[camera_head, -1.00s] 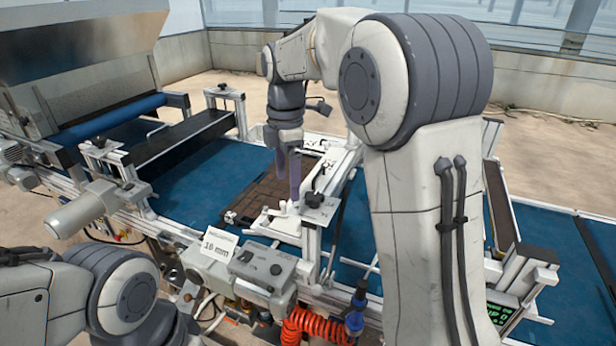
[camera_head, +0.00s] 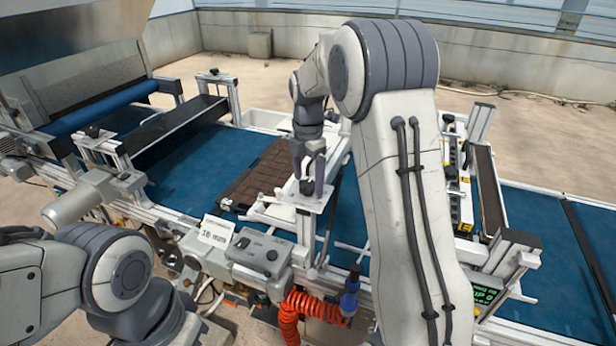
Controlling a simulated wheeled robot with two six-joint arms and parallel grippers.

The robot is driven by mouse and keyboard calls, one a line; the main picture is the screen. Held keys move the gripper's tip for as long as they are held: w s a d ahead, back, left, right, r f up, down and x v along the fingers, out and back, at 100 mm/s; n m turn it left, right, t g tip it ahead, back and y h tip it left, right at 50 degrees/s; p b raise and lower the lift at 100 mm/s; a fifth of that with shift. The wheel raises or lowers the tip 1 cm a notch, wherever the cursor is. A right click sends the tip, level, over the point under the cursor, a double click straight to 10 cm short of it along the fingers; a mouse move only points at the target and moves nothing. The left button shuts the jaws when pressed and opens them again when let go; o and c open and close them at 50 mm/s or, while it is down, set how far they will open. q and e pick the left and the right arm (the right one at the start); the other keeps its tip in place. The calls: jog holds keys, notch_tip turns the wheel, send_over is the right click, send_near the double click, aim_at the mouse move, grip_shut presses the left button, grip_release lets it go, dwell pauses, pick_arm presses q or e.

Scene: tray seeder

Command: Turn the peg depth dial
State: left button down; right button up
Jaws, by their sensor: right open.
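The peg depth dial (camera_head: 306,187) is a small dark knob on a light metal plate (camera_head: 290,197) at the top of the dibbling frame, mid-picture. My right gripper (camera_head: 309,178) points down just above the plate. Its two purple-grey fingers are apart, one to each side of the dial as seen from here. I cannot tell whether they touch it. A white card (camera_head: 215,232) with a mm reading, blurred, stands in front on the machine. My left arm shows at the lower left, but its gripper is out of view.
A grey control box (camera_head: 262,252) with knobs and a coiled orange hose (camera_head: 290,318) are in front. A green display (camera_head: 486,296) is at the lower right. My right arm covers much of the frame.

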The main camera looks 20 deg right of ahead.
jog(key=shift+f, duration=0.25)
jog(key=c, duration=1.4)
